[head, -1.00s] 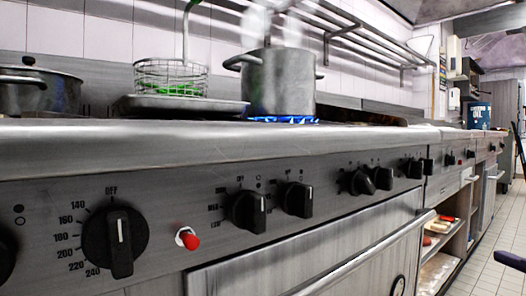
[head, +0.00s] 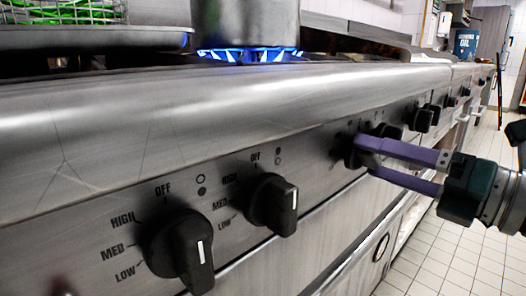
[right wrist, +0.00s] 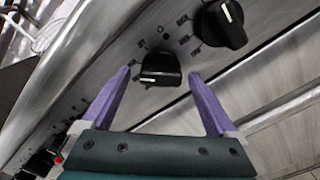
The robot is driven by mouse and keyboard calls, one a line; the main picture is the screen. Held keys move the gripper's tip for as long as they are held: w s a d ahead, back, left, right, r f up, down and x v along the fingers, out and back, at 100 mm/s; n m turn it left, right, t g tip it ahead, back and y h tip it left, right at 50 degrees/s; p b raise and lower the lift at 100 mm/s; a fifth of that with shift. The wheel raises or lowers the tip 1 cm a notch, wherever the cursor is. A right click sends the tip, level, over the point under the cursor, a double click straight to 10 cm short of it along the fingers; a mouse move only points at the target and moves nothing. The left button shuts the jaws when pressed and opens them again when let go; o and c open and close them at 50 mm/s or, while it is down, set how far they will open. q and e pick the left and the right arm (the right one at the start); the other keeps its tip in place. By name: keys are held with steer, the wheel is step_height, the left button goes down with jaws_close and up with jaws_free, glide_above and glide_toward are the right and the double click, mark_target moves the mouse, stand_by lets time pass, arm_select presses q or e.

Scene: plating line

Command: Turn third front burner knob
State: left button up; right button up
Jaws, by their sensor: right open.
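The front panel has a row of black burner knobs. The first (head: 180,249) and second (head: 272,203) stand at the left and middle of the head view, each with a white pointer line. The third front burner knob (head: 349,153) is partly hidden behind my right gripper (head: 366,153). The right gripper's purple fingers are open. In the right wrist view the fingers (right wrist: 159,75) lie on either side of a black knob (right wrist: 160,66) with a white mark. Gaps show on both sides, so contact is not seen. My left gripper is not in view.
A pot (head: 246,25) stands over a blue flame on the cooktop. A grey tray (head: 90,39) is at upper left. More knobs (head: 423,119) follow farther along the panel. Another knob (right wrist: 222,22) is close in the right wrist view. The tiled floor (head: 425,265) at right is clear.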

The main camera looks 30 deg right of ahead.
steer(key=shift+x, duration=0.8)
steer(key=c, duration=1.3)
